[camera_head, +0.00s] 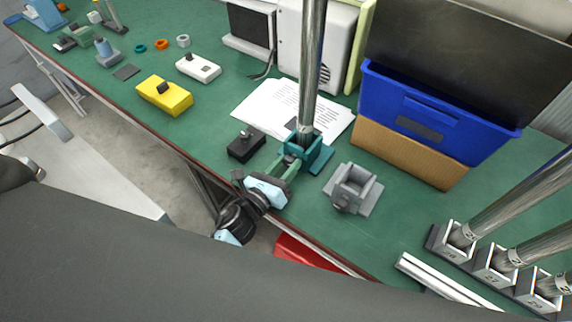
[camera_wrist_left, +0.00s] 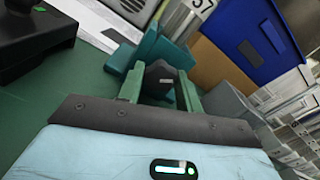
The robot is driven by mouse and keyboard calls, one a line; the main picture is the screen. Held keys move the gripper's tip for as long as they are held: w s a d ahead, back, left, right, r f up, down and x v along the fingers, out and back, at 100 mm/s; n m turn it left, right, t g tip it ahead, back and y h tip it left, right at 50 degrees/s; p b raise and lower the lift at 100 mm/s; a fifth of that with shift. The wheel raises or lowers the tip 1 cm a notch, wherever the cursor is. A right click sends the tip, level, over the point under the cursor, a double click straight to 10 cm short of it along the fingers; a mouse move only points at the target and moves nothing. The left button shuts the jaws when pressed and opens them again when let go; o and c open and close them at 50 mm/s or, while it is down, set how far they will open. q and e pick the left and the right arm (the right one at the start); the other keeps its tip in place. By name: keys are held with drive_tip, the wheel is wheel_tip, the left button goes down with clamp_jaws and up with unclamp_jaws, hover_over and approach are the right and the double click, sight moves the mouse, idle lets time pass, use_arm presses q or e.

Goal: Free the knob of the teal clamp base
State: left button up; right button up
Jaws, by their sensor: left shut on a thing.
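The teal clamp base (camera_head: 321,160) stands on the green table, and a tall metal tube (camera_head: 313,70) rises upright from it. The base also shows in the left wrist view (camera_wrist_left: 172,52), just beyond my fingers. My left gripper (camera_head: 285,164), with green fingers, reaches in from the table's front edge to the near side of the base. In the left wrist view my left gripper (camera_wrist_left: 160,92) is shut on the dark knob (camera_wrist_left: 160,78), one finger on each side. In the head view the gripper mostly hides the knob. My right gripper is not in view.
A black box (camera_head: 246,146) stands just left of the gripper, and a grey clamp base (camera_head: 352,188) just right. White papers (camera_head: 270,108) lie behind. A blue bin (camera_head: 430,112) stands at the back right; tubes in numbered holders (camera_head: 494,262) stand at front right.

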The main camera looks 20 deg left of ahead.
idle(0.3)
use_arm(q)
drive_tip(key=o, duration=1)
drive_tip(key=v, duration=0.6)
drive_tip(key=shift+s+f+b, duration=0.15)
drive_tip(key=shift+s+b, duration=0.1)
drive_tip(key=shift+b, duration=0.15)
drive_tip(key=shift+s+a, duration=0.3)
drive_tip(key=shift+s, duration=0.35)
